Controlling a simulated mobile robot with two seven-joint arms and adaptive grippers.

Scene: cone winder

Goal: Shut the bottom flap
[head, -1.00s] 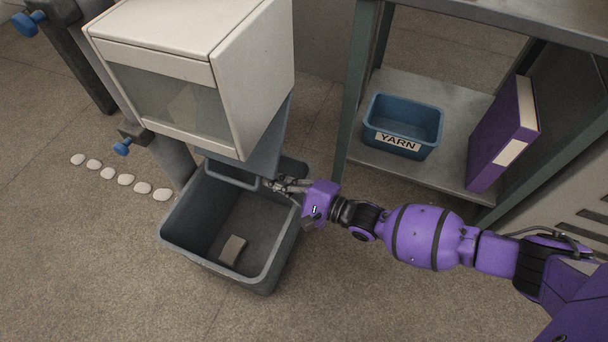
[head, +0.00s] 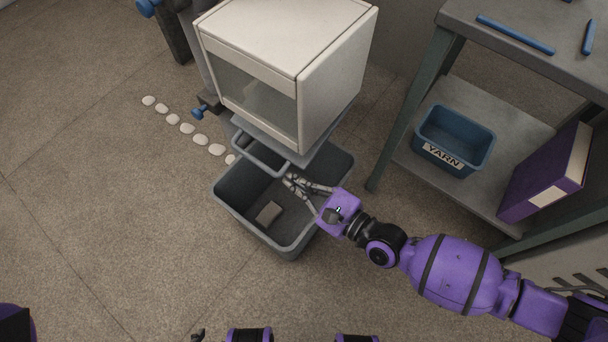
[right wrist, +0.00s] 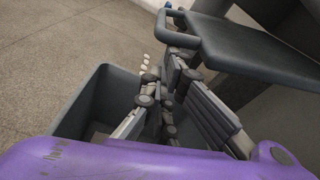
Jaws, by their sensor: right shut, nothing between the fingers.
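The bottom flap (head: 312,162) is a grey panel under the white box, with a loop handle (head: 262,155) sticking out at its front over the grey bin. It hangs out from beneath the box, so it is open. In the right wrist view the flap (right wrist: 255,50) fills the upper right, above my fingers. My right gripper (head: 288,181) is shut and empty, over the bin, close to the right end of the handle. It also shows in the right wrist view (right wrist: 165,85), below the flap; I cannot tell whether it touches.
The grey bin (head: 226,194) under the flap holds a small brown block (head: 269,213). The white box (head: 290,40) stands above. At right a table's lower shelf carries a blue YARN bin (head: 455,140) and a purple binder (head: 545,175). Floor at left is open, with white discs (head: 187,128).

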